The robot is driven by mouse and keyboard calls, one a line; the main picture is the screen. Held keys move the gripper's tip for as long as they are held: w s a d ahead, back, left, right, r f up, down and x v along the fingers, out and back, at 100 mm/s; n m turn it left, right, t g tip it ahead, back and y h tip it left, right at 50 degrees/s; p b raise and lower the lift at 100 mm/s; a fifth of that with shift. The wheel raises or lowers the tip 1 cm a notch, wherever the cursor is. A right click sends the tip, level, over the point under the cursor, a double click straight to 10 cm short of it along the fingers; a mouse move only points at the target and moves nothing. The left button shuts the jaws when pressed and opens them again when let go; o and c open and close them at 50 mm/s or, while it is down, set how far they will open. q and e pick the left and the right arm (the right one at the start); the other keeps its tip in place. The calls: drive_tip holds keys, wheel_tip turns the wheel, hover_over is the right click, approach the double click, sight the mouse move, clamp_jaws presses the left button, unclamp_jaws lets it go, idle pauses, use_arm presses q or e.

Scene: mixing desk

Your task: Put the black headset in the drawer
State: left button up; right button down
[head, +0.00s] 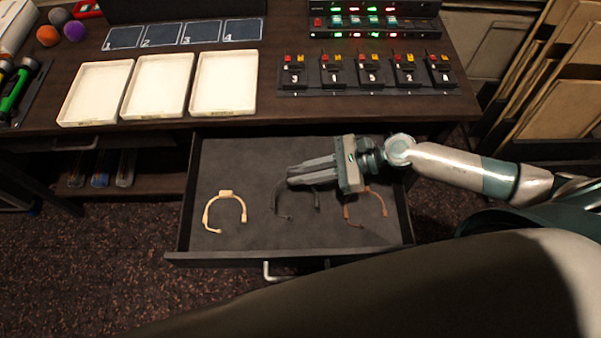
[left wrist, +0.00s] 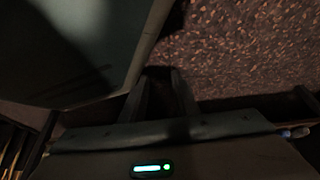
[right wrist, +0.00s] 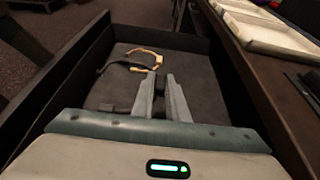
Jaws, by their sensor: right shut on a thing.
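The open drawer (head: 345,245) under the desk holds three headsets. My right gripper (head: 290,178) reaches into it from the right and is shut on the black headset (head: 279,198), in the middle. Part of that headset is hidden by the fingers; its dark arc also shows in the right wrist view (right wrist: 103,67), left of the fingers. I cannot tell whether it touches the drawer floor. My left gripper (left wrist: 162,90) shows only in its own dark wrist view, with a gap between the fingers and nothing seen in it.
A tan headset (head: 243,211) lies at the drawer's left and a reddish-brown one (head: 380,203) at its right, under my right gripper. White trays (head: 223,83) and a row of switches (head: 367,75) stand on the desk above. The drawer's back left floor is bare.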

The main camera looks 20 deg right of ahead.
use_arm(q)
drive_tip(key=shift+w, duration=0.1)
use_arm(e)
drive_tip(key=shift+f, duration=0.1)
idle(0.4)
